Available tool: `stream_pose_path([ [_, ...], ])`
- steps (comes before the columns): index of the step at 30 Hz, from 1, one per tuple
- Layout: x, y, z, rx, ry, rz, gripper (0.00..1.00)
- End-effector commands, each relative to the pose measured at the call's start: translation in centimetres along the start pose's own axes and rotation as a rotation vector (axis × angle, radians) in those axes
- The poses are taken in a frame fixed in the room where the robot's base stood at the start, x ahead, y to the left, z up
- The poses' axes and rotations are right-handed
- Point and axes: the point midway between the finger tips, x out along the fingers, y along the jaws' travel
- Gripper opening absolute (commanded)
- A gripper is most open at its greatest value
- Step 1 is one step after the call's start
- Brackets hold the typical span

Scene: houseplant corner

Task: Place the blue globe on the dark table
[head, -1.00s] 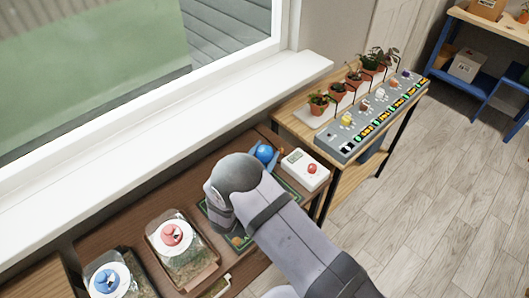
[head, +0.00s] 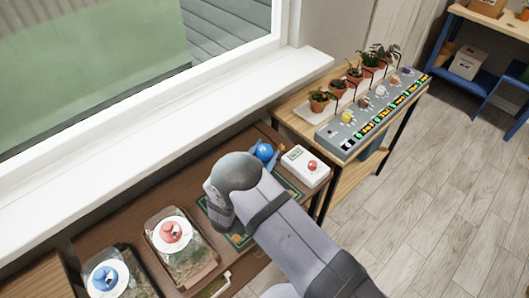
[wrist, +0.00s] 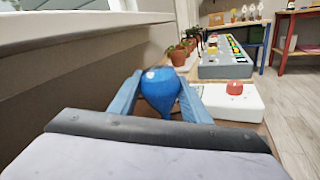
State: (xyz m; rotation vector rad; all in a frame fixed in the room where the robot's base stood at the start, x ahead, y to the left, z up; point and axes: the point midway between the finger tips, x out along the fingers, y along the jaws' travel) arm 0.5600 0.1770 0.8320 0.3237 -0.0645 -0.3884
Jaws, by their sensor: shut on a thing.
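The blue globe (wrist: 160,88) is a glossy, round bulb that narrows downward. In the wrist view it sits between the two blue fingers of my gripper (wrist: 158,98), which is shut on it. In the head view the globe (head: 264,152) shows just beyond my arm, over the far end of the dark table (head: 120,222). The fingers are mostly hidden behind my arm there. I cannot tell whether the globe touches the table.
A white box with a red button (head: 306,166) stands right of the globe. Two glass terrariums, with a red-topped lid (head: 170,232) and a blue-topped lid (head: 106,279), stand at the near end. A green mat (head: 205,206) lies under my arm. Potted plants and a grey panel (head: 345,142) are beyond.

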Motion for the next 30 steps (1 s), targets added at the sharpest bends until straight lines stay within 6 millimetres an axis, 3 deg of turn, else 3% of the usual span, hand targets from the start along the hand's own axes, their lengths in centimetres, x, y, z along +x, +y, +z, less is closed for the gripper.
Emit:
stream_pose_path([
  [1, 0.0, 0.0, 0.0, 0.001, -0.001, 0.000, 0.48],
  [3, 0.0, 0.0, 0.0, 0.001, -0.001, 0.000, 0.65],
  [14, -0.2, 0.0, -0.1, 0.000, 0.001, 0.000, 0.65],
  [23, -3.3, 0.1, -0.2, 0.000, 0.001, 0.005, 0.65],
  [30, -3.0, 1.2, 3.3, 0.004, -0.001, 0.000, 0.65],
])
